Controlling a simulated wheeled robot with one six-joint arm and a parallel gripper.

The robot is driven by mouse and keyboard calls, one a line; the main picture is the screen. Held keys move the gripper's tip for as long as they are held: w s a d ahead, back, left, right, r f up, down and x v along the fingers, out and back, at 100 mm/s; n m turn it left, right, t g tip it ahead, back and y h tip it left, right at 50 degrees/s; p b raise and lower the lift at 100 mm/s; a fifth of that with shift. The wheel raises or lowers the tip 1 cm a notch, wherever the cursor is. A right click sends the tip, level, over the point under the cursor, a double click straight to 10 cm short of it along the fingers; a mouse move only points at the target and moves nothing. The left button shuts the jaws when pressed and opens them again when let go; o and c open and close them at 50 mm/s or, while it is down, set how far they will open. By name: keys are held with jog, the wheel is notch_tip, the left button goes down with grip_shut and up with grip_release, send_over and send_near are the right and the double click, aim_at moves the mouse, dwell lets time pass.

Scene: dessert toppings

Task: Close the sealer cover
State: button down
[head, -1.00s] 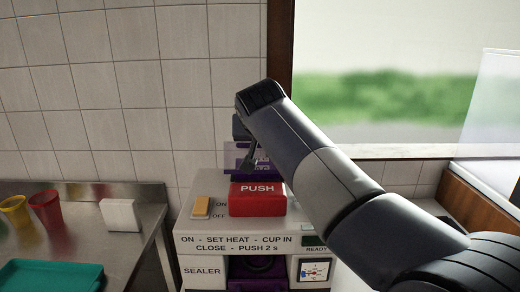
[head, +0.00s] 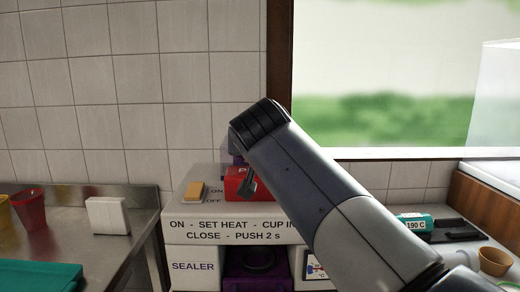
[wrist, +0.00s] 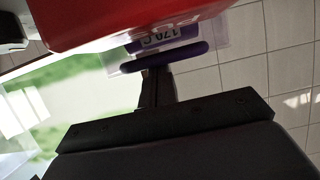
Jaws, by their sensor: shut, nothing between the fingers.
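The white sealer (head: 235,228) stands on the floor area between the two counters, with a red PUSH block (head: 238,180) on top and an orange ON/OFF switch (head: 195,190). A clear purple-edged panel, apparently the cover, stands behind the block, mostly hidden by my arm. In the wrist view a clear panel (wrist: 222,28) shows with a purple bar (wrist: 170,58) and a "170 C" label.
A steel table (head: 120,235) at left holds a red cup (head: 31,210), a white block (head: 107,215) and a teal tray (head: 40,275). At right are a teal "190 C" item (head: 414,222) and a brown cup (head: 495,260). A tiled wall and window stand behind.

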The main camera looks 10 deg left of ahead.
jog(key=shift+s+f, duration=0.1)
jog(key=shift+f, duration=0.3)
dwell(0.3)
jog(key=shift+s, duration=0.25)
jog(key=v, duration=1)
jog(key=shift+r, duration=0.45)
jog(key=shift+d, duration=0.15)
jog(key=x, duration=0.9)
jog(key=shift+f, duration=0.15)
